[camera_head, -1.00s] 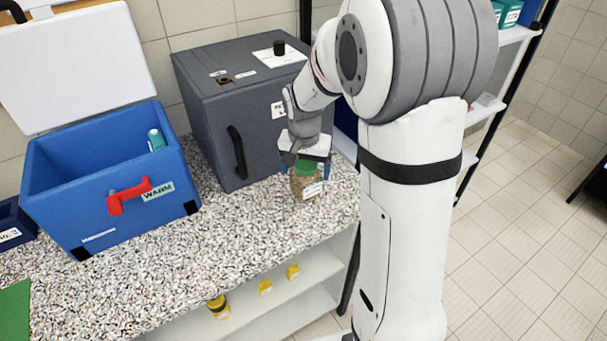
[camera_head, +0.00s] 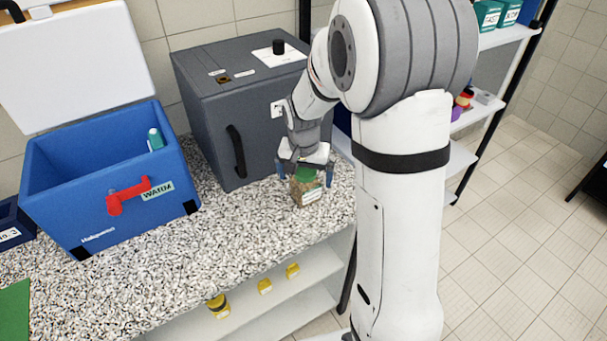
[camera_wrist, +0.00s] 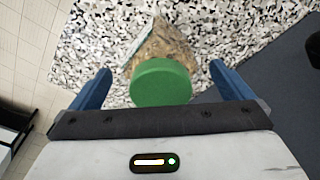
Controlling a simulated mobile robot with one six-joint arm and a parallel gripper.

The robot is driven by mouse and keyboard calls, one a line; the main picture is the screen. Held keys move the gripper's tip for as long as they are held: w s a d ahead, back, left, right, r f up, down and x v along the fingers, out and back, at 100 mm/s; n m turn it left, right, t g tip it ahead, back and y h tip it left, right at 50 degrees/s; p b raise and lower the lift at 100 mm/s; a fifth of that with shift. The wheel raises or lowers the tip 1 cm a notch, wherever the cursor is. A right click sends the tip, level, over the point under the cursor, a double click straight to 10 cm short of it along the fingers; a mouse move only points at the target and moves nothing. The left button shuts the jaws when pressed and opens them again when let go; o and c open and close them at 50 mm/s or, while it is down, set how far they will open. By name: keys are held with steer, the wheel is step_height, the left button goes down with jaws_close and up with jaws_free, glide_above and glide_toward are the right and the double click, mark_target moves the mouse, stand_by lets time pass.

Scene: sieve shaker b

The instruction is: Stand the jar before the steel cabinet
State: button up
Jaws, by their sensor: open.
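The jar (camera_head: 307,188) has a green lid and a brownish body with a pale label. It stands upright on the speckled counter, in front of the right part of the dark grey steel cabinet (camera_head: 212,137). My gripper (camera_head: 305,178) is at the jar, its blue fingers open. In the wrist view the jar's green lid (camera_wrist: 161,82) lies between the two spread fingers of my gripper (camera_wrist: 160,88), with a visible gap on each side. The cabinet's door is shut, with a black handle on its front.
An open blue box (camera_head: 110,185) with a red latch stands left of the cabinet. The speckled counter (camera_head: 200,260) is clear in front of both. A shelf rack (camera_head: 465,120) stands behind my arm at right. Small yellow items sit on the shelf below.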

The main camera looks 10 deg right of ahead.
steer(key=r, duration=0.7)
steer(key=s+r, duration=0.1)
steer(key=r, duration=0.3)
steer(key=shift+a+b, duration=0.3)
steer(key=shift+b, duration=0.05)
steer(key=s+r+n+t, duration=0.1)
steer(key=s+n, duration=0.4)
steer(key=s, duration=1.5)
steer(key=shift+s+d+t+y, duration=0.3)
steer(key=shift+s+d+t, duration=0.05)
steer(key=shift+t, duration=0.15)
steer(key=shift+c, duration=0.4)
